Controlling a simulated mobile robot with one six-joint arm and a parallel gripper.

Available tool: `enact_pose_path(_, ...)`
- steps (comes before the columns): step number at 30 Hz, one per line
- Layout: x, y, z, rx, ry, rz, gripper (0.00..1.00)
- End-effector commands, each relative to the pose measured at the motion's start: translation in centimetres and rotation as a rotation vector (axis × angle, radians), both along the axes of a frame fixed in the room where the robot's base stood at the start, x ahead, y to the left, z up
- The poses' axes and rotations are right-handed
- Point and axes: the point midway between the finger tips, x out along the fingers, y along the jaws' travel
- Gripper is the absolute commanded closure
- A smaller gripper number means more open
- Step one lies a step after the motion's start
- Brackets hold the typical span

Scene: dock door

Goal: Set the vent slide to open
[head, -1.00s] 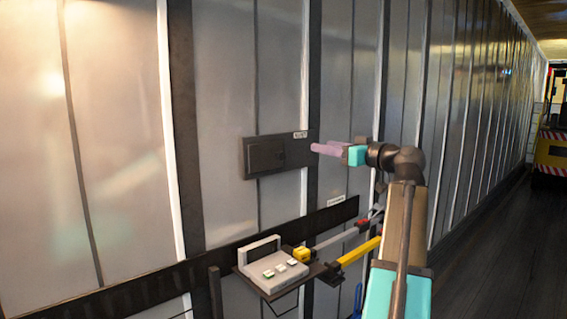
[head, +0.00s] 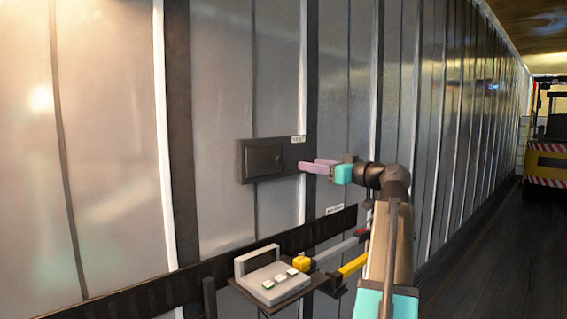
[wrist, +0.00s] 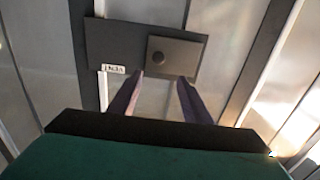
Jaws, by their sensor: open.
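The vent (head: 250,160) is a dark flat plate on the metal wall, with a small white label (head: 298,139) at its top right. In the wrist view the slide (wrist: 188,55) and knob (wrist: 158,58) show on the right, and the label (wrist: 113,69) reads VENT. My gripper (head: 303,165) is open and empty, its purple fingers at the plate's right end. In the wrist view its fingertips (wrist: 160,76) lie just below the knob, with no visible contact.
Below the vent, a grey box with buttons (head: 274,283) sits on a small shelf by a dark rail (head: 225,262). Grey and yellow bars (head: 352,265) stick out beside it under my arm. A forklift (head: 548,150) stands far right; the floor there is clear.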

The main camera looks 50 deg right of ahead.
Motion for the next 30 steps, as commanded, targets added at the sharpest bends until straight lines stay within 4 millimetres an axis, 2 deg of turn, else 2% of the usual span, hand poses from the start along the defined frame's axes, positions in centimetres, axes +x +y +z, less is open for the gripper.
enact_pose_path(5, 0.3, -0.4, 0.1, 0.000, 0.000, -0.005, 0.56)
enact_pose_path(11, 2.0, -0.7, 0.1, 0.002, 0.000, -0.006, 0.56)
enact_pose_path(30, 10.9, -1.3, 0.2, 0.000, 0.001, -0.008, 0.56)
